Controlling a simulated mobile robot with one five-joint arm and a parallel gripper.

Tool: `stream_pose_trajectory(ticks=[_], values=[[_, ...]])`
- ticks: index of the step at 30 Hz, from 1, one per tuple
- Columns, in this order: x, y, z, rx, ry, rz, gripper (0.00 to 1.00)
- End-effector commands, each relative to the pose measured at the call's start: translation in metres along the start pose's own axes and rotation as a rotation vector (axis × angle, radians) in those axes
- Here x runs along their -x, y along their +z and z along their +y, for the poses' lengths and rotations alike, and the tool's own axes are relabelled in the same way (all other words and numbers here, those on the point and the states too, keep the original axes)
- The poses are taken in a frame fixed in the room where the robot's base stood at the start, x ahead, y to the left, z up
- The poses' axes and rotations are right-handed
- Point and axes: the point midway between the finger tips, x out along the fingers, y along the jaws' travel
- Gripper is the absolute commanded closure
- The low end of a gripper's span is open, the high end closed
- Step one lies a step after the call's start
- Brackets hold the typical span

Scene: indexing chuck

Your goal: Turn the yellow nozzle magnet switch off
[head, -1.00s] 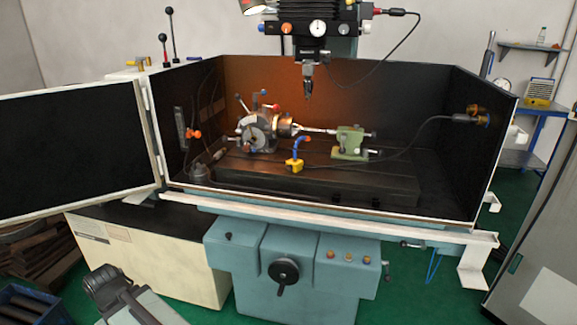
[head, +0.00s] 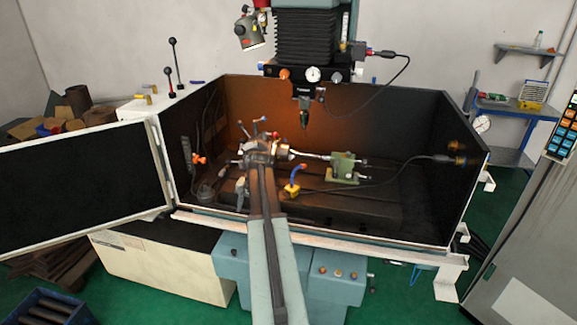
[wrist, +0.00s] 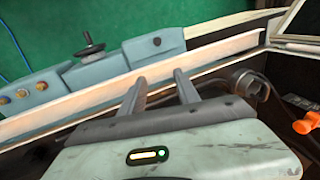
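My arm reaches over the front rail into the enclosure, just left of the magnet base, and hides part of the table. My gripper (wrist: 160,78) shows in the wrist view with its two dark fingers apart and nothing between them. It faces the front rail and floor; the yellow base is not in the wrist view.
The chuck (head: 259,149) is behind my arm, and a green tailstock (head: 343,168) stands right of the magnet base. An orange knob (head: 199,159) is on the left wall. A cable runs right across the table.

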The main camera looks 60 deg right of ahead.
Motion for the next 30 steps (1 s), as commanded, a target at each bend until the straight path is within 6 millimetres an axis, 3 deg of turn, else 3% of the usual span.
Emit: stream_pose_trajectory(ticks=[1,3,6,9,17,30], values=[[0.048,-0.047,0.024,-0.101,-0.019,0.024,0.62],[0.078,-0.087,0.063,-0.214,-0.043,0.052,0.62],[0.104,-0.121,0.103,-0.321,-0.067,0.079,0.62],[0.114,-0.134,0.123,-0.369,-0.08,0.092,0.62],[0.104,-0.136,0.128,-0.377,-0.081,0.094,0.62],[0.035,-0.143,0.126,-0.376,-0.08,0.094,0.62]])
